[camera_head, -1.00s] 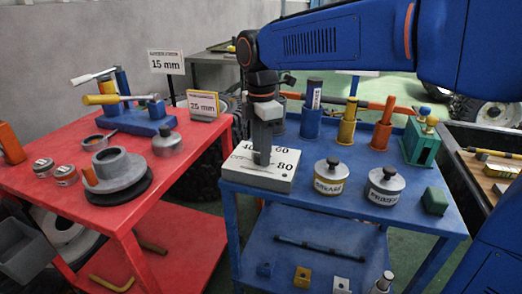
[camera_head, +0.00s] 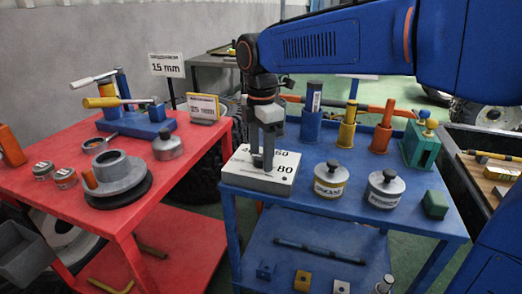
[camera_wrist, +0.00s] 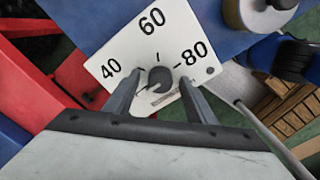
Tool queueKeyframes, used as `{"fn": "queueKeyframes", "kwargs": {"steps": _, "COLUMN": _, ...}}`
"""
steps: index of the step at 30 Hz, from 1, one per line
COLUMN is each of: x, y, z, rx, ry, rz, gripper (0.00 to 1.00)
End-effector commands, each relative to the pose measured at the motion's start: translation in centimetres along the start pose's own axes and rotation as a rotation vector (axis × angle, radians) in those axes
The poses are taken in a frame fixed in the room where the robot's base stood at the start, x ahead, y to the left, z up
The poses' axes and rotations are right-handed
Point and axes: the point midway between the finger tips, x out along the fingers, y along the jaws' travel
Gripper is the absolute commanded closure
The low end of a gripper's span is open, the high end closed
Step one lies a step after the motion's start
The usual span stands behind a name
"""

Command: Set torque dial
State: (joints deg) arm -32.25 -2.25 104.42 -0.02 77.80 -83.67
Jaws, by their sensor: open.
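The torque dial is a white plate (camera_head: 247,180) at the near left corner of the blue cart's top, printed 40, 60 and 80. In the wrist view its plate (camera_wrist: 108,50) carries a dark round knob (camera_wrist: 160,77) below the 60, with a short tick above the knob. My gripper (camera_wrist: 161,80) is open, one finger at each side of the knob; I cannot tell whether either finger touches it. The knob's setting is not clear.
Two lidded weights (camera_head: 330,180) (camera_head: 384,190) and a green block (camera_head: 435,203) stand right of the dial. Coloured tool holders (camera_head: 347,134) line the back of the blue cart. A red cart (camera_head: 130,235) with a sign reading 15 mm (camera_head: 166,65) is at left.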

Motion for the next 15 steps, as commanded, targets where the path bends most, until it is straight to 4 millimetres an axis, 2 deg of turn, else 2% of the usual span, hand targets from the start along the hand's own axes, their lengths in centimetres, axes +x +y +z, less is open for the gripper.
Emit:
{"fn": "queueKeyframes", "kwargs": {"steps": 5, "x": -0.9, "y": 0.1, "z": 0.0, "rx": 0.000, "ry": 0.000, "rz": 0.002, "gripper": 0.49}}
{"fn": "queueKeyframes", "kwargs": {"steps": 8, "x": -2.4, "y": 0.1, "z": 0.0, "rx": 0.000, "ry": 0.000, "rz": 0.002, "gripper": 0.49}}
{"fn": "queueKeyframes", "kwargs": {"steps": 15, "x": -7.1, "y": 0.1, "z": 0.0, "rx": 0.000, "ry": 0.000, "rz": 0.003, "gripper": 0.49}}
